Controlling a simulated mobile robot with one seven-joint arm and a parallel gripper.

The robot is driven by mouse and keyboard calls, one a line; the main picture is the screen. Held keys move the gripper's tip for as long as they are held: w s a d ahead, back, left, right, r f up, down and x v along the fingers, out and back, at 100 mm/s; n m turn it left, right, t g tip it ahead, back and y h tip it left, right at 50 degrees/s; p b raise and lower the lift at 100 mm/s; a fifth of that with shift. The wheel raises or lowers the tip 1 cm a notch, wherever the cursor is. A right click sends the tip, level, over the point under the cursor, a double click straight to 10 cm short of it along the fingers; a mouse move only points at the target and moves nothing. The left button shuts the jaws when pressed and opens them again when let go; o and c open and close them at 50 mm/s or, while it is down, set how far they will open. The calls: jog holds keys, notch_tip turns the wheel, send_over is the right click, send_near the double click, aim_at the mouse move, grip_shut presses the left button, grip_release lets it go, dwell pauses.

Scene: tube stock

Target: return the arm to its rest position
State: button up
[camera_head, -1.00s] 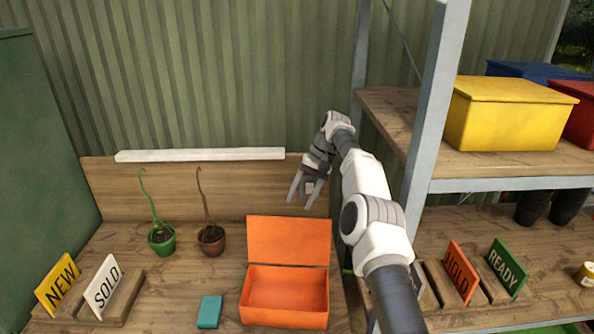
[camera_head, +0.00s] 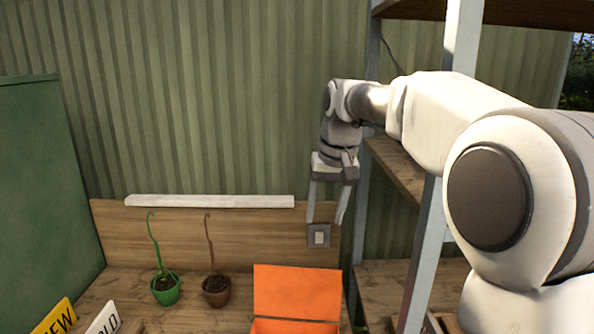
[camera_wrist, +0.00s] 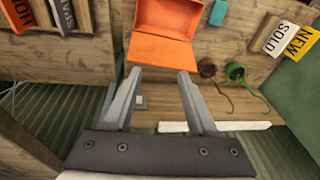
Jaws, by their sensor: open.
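My arm reaches in from the right in the head view, large and close to the camera. My gripper (camera_head: 325,222) hangs with its fingers pointing down, in front of the back wall. Its two fingers are spread apart with nothing between them. The wrist view also shows my gripper (camera_wrist: 155,78) open and empty, with the orange box beyond the fingertips. No object is held.
An open orange box (camera_head: 297,292) stands on the bench below my gripper. A metal shelf post (camera_head: 425,250) stands close to my arm. A wall switch (camera_head: 318,236) is behind the fingers.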

jog(key=s+d+t+h+b, duration=0.1)
jog(key=s+d, duration=0.2)
jog(key=s, duration=0.5)
jog(key=s+d+t, duration=0.1)
jog(key=s+d, duration=0.1)
jog(key=s, duration=0.6)
jog(key=s+d+f+t+b, duration=0.1)
jog(key=s+d+f, duration=0.2)
jog(key=s+f, duration=0.5)
jog(key=s, duration=0.3)
jog(key=shift+s+d+f+m+t, duration=0.2)
jog(key=shift+s+f+m+t, duration=0.1)
jog(key=shift+s+f, duration=0.1)
jog(key=shift+c, duration=0.6)
jog(key=shift+a, duration=0.2)
